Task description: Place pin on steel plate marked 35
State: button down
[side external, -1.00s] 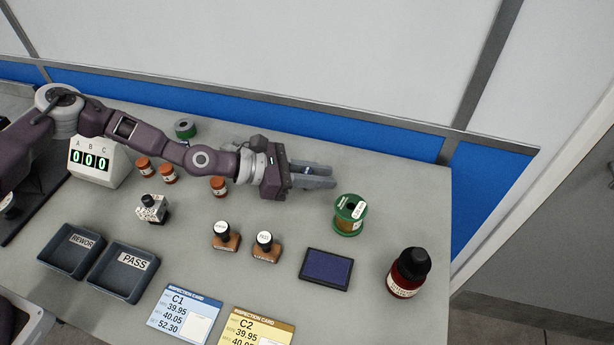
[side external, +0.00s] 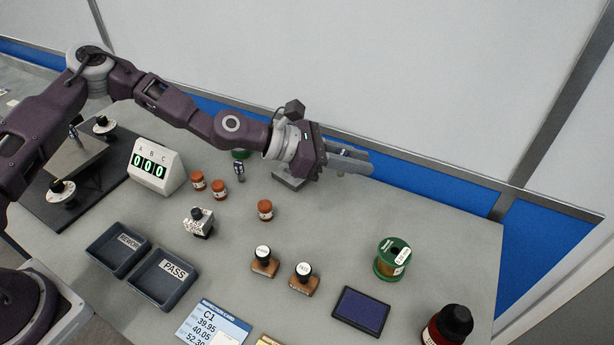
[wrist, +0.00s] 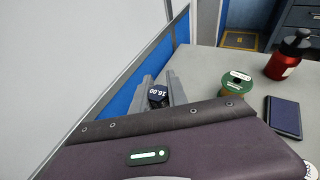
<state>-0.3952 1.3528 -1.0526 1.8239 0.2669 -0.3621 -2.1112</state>
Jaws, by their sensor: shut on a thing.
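My gripper (side external: 350,161) is above the back of the bench in the side view, fingers pointing right. In the wrist view, my gripper (wrist: 160,92) is shut on a dark pin (wrist: 158,96) with a pale number on its end, upside down and too small to read surely. A grey metal plate (side external: 289,182) lies on the bench below my gripper, partly hidden by it; no marking is legible. Another small pin (side external: 239,171) stands upright left of that plate. A plate marked 35 cannot be made out.
Brown jars (side external: 265,210), two stamps (side external: 264,263), a green spool (side external: 393,258), an ink pad (side external: 361,311) and a red bottle (side external: 447,327) stand in front. Trays (side external: 163,278) and a counter display (side external: 156,167) are at left. The bench between jars and spool is clear.

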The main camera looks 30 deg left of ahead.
jog(key=w+a+n+t+y, duration=0.2)
jog(key=a, duration=0.5)
jog(key=w+a+n+t+y, duration=0.1)
jog(key=w+a+n, duration=0.15)
jog(key=a, duration=0.45)
jog(key=shift+m, duration=0.35)
notch_tip(320, 180, down, 9)
jog(key=shift+a+r, duration=0.1)
jog(key=shift+r, duration=0.05)
jog(key=c, duration=1.3)
grip_release()
